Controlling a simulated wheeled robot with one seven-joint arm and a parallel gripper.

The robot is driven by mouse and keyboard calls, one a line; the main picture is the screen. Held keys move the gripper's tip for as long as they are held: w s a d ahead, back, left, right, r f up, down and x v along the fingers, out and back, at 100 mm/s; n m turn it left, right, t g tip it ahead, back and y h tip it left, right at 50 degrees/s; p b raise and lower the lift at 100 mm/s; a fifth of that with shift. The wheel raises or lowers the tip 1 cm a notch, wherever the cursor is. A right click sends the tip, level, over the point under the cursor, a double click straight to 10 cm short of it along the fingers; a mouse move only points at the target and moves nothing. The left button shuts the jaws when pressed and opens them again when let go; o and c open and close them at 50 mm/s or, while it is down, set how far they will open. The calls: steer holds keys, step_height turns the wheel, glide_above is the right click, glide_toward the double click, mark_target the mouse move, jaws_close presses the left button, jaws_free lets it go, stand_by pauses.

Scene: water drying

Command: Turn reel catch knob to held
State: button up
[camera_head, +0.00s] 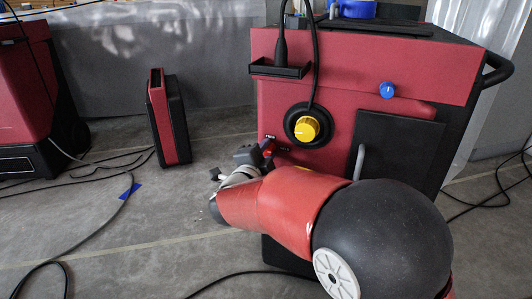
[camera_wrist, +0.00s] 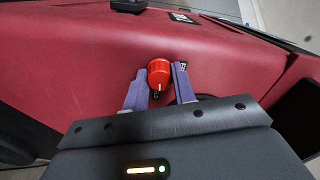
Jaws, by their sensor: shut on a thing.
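The reel catch knob, a red round knob with a white pointer line, shows in the wrist view (camera_wrist: 158,73) on the red face of the machine (camera_head: 350,70). In the head view my gripper (camera_head: 262,150) is at the lower left of the machine's front, with the knob mostly hidden. In the wrist view my gripper (camera_wrist: 160,88) has its two purple fingers on either side of the knob, shut on it. The white line points toward my gripper's palm. A label beside the knob is partly covered by a finger and I cannot read its setting.
A yellow knob (camera_head: 306,128) and a blue knob (camera_head: 387,90) are on the machine's front. A black cable hangs past the yellow knob. A black panel with a grey handle (camera_head: 360,162) is to the right. A red and black case (camera_head: 169,118) stands left, with cables on the floor.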

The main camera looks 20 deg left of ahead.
steer(key=shift+m, duration=0.5)
steer(key=o, duration=1)
steer(key=s, duration=0.7)
steer(key=shift+s+a, duration=0.25)
steer(key=shift+s, duration=0.15)
